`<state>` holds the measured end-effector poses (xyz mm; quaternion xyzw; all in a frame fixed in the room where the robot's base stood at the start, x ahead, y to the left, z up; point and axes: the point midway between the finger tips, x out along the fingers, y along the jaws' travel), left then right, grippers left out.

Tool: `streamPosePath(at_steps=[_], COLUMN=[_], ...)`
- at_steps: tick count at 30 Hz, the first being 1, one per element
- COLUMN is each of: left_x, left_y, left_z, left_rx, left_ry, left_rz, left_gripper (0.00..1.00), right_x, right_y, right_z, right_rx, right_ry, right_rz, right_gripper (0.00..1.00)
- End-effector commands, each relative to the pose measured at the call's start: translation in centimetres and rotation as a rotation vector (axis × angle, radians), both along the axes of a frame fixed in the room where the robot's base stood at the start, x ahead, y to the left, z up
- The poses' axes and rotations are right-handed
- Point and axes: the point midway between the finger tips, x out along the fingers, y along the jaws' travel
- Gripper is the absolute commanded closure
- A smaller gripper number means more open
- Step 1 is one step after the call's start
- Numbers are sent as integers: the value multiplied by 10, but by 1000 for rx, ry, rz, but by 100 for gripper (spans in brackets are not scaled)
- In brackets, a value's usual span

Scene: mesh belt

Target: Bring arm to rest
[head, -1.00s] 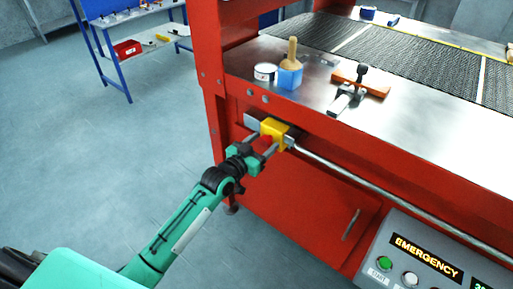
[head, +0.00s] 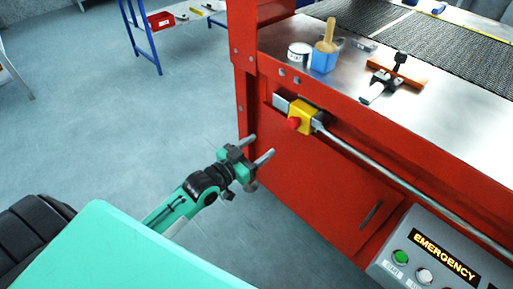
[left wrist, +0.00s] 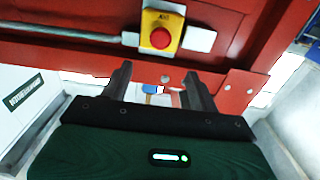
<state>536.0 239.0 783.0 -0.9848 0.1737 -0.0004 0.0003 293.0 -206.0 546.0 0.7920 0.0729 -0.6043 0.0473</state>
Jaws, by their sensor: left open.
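My left gripper (head: 260,150) is open and empty in the head view, in front of the red machine's side and below and left of the yellow emergency-stop box. In the left wrist view its two fingers (left wrist: 158,88) stand apart with nothing between them. The yellow box (head: 304,117) with its red button (head: 294,123) is fixed on the machine's front rail; it also shows above the fingers in the left wrist view (left wrist: 161,29). There is a clear gap between fingers and box. My right gripper does not show.
The red machine (head: 320,180) has a metal rail (head: 400,180) and a control panel (head: 440,262) reading EMERGENCY. Open floor (head: 150,120) lies left.

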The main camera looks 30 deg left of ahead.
Motion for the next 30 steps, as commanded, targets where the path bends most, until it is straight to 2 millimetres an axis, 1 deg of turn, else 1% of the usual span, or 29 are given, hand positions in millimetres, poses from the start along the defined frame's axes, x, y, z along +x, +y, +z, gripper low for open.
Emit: streamPosePath(at_steps=[16,19,20,22,23,25,26,27,29,30], left_x=[-2,-4,-6,-13,-18,-34,-42,-54,-75,-90], left_y=[1,-1,-2,-7,-9,-15,-18,-21,-25,-26], left_z=[0,-7,-12,-30,-41,-72,-85,-104,-131,-146], left_rx=[-1,5,9,29,41,73,89,112,143,165], left_ry=[0,24,42,111,152,270,326,406,526,602], left_rz=[0,2,3,8,11,21,26,34,46,55], left_gripper=[39,39,39,39,39,39,39,39,39,39], right_x=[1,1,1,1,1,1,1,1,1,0], right_y=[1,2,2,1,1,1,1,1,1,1], right_z=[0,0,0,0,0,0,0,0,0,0], right_rx=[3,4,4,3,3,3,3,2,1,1], right_ry=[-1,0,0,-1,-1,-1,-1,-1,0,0], right_rz=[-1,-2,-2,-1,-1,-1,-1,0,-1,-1], right_gripper=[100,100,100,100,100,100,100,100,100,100])
